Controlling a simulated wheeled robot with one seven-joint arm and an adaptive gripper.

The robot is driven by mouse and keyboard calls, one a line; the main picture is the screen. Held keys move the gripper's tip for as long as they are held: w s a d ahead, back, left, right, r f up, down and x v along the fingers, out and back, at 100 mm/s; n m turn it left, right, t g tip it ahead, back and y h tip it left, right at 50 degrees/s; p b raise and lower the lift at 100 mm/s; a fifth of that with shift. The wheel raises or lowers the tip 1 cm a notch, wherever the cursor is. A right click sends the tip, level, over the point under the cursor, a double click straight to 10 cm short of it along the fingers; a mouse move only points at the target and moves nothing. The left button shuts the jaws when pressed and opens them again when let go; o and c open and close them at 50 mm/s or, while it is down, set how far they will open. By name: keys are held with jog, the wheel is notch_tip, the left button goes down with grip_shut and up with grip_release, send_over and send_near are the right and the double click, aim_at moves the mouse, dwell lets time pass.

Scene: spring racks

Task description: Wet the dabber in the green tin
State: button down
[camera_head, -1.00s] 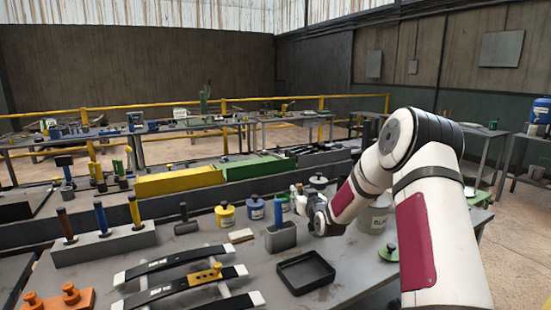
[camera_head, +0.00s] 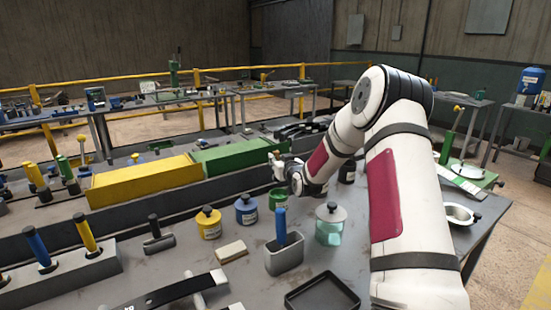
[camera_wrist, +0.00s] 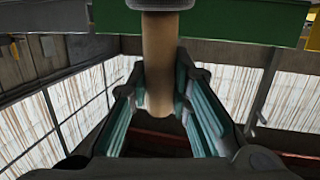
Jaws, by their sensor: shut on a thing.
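The green tin (camera_head: 279,199) stands on the bench with a dark top, at the end of a row beside the blue tin (camera_head: 246,210) and the yellow tin (camera_head: 208,224). My gripper (camera_head: 281,170) is above and close behind it in the head view, and my wrist partly overlaps that area. In the wrist view my gripper (camera_wrist: 160,105) is shut on a pale wooden handle (camera_wrist: 160,55), which I take for the dabber's. A grey collar tops the handle; its working end is out of view. I cannot tell whether the dabber touches the tin.
A grey holder (camera_head: 284,262) with a blue-handled tool, a lidded glass jar (camera_head: 329,232) and a black tray (camera_head: 322,300) stand in front. A yellow box (camera_head: 140,183) and a green box (camera_head: 240,154) line the back. A pale block (camera_head: 231,251) lies left.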

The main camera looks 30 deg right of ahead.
aim_at(277, 181)
notch_tip(277, 181, down, 9)
jog(key=b, duration=0.3)
jog(key=shift+b, duration=0.4)
jog(key=shift+r, duration=0.15)
dwell(1.1)
jog(key=shift+r+p, duration=1.1)
jog(key=shift+r, duration=1.45)
jog(key=shift+r+p, duration=0.75)
jog(key=shift+r, duration=1.25)
